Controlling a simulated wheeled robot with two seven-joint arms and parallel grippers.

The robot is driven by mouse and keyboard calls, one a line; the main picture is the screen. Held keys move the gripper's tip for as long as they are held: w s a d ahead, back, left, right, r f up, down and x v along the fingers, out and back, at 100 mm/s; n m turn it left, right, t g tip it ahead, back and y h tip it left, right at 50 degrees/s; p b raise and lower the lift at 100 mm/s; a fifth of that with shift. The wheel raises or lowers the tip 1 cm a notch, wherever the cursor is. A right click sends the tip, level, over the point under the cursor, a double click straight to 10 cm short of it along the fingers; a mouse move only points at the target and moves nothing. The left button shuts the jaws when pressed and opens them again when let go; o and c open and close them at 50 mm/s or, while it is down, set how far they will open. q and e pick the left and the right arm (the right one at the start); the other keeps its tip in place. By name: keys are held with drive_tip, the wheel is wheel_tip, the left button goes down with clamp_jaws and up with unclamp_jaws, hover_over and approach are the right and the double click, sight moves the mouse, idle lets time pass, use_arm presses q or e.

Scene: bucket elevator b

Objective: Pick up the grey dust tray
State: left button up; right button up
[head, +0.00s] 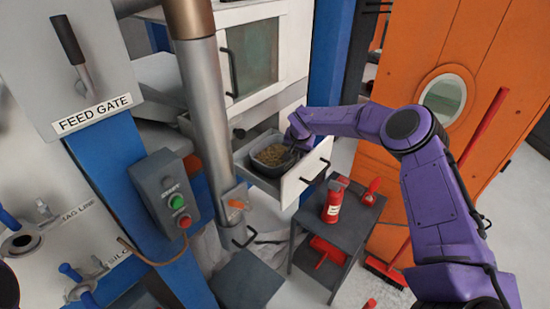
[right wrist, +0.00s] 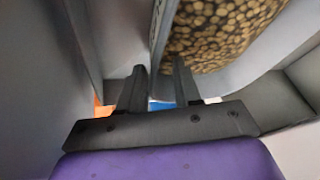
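The grey dust tray (head: 262,165) is an open box filled with brown pellets and sits in a pulled-out white drawer. In the right wrist view its wall (right wrist: 156,45) and the pellets show close up. My right gripper (head: 294,147) is at the tray's right side, reaching down from above. In the right wrist view its two fingers (right wrist: 160,80) stand apart, with the tray wall between or just beyond their tips; contact is not clear. My left gripper is not in view.
The drawer front (head: 306,172) stands close beside the tray. A grey side table (head: 345,219) holds a red bottle (head: 334,201). A metal pipe (head: 208,110) rises left of the drawer. An orange door (head: 420,60) and a red broom (head: 384,272) are to the right.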

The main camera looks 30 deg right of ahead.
drive_tip(key=shift+s, duration=0.1)
clamp_jaws()
idle(1.2)
